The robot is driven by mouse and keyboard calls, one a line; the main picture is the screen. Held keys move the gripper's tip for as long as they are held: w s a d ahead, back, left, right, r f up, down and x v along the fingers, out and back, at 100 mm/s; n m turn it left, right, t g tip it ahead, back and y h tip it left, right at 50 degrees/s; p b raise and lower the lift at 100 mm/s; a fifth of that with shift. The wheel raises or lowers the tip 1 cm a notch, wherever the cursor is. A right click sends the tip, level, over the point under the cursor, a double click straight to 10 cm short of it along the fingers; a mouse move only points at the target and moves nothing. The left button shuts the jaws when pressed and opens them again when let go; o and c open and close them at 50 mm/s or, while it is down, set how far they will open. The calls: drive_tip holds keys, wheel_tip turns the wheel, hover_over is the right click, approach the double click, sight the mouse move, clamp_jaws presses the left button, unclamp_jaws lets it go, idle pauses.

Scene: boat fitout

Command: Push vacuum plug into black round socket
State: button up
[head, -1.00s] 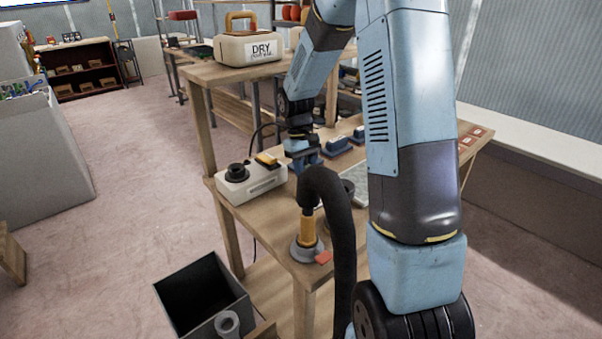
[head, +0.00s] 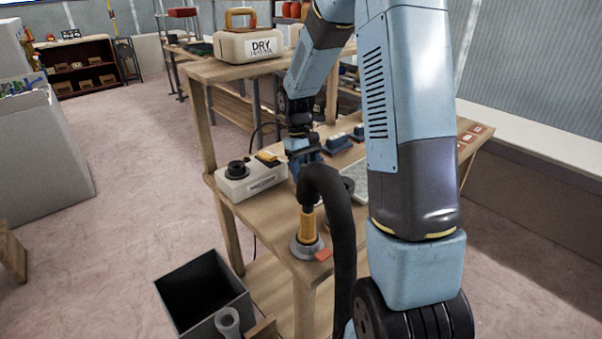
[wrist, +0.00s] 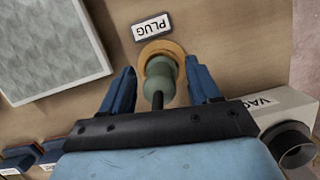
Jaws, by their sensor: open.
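The vacuum plug (wrist: 159,82) is a grey-green rounded body with a dark cord end. It stands in a tan round holder (wrist: 176,48) beside a "PLUG" label (wrist: 152,27). My gripper (wrist: 160,68) is open, with one blue finger on each side of the plug and a visible gap to each. In the head view my gripper (head: 304,158) is low over the bench, and the plug is hidden there. The black round socket (head: 237,170) is on top of a cream vacuum box (head: 255,182), left of my gripper. The socket also shows in the wrist view (wrist: 290,143) at lower right.
A black hose (head: 338,215) with an orange cuff (head: 308,228) stands near the bench's front corner, close to my arm. The box carries a yellow-orange switch (head: 267,158). A grey textured panel (wrist: 50,45) and blue labelled blocks (head: 337,143) lie on the bench.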

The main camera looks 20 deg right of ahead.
drive_tip(key=shift+r, duration=0.1)
drive_tip(key=d+v, duration=0.1)
drive_tip(key=v, duration=1.2)
drive_tip(key=s+a+r+m+t, duration=0.15)
drive_tip(key=s+r+t, duration=0.25)
drive_tip(key=s+r, duration=0.8)
drive_tip(key=s+f+m+t, duration=0.1)
drive_tip(key=s+t, duration=0.3)
drive_tip(key=s, duration=1.2)
drive_tip(key=shift+a+f+t+y, duration=0.15)
drive_tip(key=shift+t+y, duration=0.15)
drive_tip(key=shift+y, duration=0.1)
drive_tip(key=shift+s+m, duration=0.1)
drive_tip(key=shift+m, duration=0.15)
